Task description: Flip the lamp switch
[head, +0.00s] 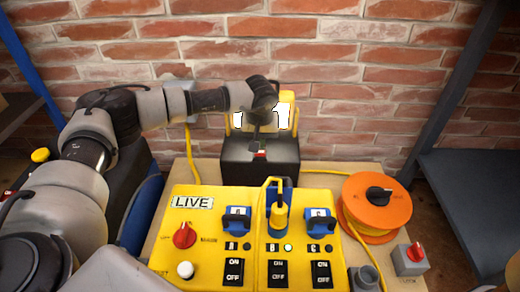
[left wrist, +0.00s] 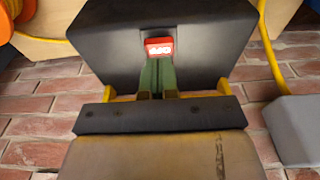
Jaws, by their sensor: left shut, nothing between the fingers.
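The lamp is a black box (head: 258,174) with yellow lamp heads (head: 285,95) behind it, whose panels look bright white. In the left wrist view the red switch (left wrist: 159,48) with pale markings sits in the dark box face (left wrist: 110,45). My right gripper is not in view.
A yellow panel (head: 210,222) with a LIVE label, red knob, blue locks and several black ON/OFF switches stands in front of the lamp. An orange cable reel (head: 376,206) and a grey box with red knob (head: 411,259) are right. A brick wall (head: 340,65) is behind.

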